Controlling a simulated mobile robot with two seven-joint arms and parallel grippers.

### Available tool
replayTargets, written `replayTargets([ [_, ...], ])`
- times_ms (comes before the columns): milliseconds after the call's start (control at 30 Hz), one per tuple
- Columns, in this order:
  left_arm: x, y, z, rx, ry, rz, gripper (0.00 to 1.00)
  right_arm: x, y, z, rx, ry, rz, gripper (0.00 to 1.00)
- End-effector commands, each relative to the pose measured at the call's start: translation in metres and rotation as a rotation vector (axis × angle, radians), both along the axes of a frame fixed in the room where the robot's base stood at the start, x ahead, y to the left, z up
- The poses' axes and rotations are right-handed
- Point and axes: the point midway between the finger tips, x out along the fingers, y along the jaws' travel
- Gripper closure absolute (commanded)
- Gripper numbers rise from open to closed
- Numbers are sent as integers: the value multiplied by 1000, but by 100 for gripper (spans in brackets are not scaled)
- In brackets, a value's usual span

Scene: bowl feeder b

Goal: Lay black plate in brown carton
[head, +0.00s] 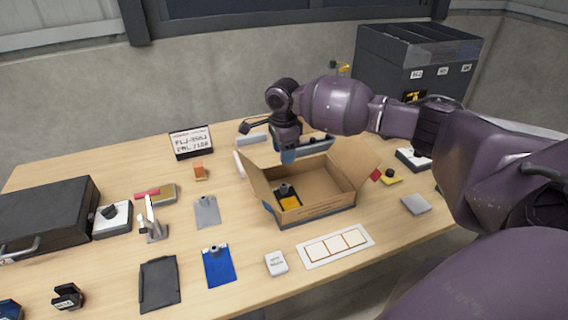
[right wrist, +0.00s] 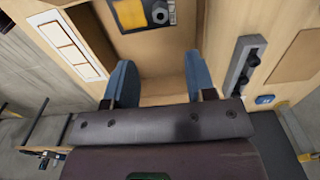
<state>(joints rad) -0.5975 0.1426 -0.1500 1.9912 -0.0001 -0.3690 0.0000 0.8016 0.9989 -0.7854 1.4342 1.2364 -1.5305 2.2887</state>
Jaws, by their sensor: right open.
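The brown carton (head: 329,180) stands open on the table with its flaps spread. A black plate (head: 282,189) with a grey knob lies inside on the left, beside or under a yellow patch (head: 290,203); I cannot tell which. The plate and knob also show in the right wrist view (right wrist: 125,27), at the top. My right gripper (head: 288,157) is above the carton's back edge. Its blue fingers (right wrist: 156,82) are apart with nothing between them, clear of the plate. My left gripper is not in view.
A flat black tray (head: 159,284), a blue plate (head: 218,266) and a grey plate (head: 206,211) lie left of the carton. A white framed card (head: 336,246) and a white box (head: 276,263) lie in front. A black case (head: 45,215) stands far left.

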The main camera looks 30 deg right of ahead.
Motion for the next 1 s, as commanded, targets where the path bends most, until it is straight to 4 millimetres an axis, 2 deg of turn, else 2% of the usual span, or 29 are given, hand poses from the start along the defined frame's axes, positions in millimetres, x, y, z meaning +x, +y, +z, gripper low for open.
replayTargets([
  [100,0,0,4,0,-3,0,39,0,0,23,0,-2,-1,49],
  [333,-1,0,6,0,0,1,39,0,0,45,-1,-1,0,49],
  [1000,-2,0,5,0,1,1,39,0,0,49,-1,0,0,49],
])
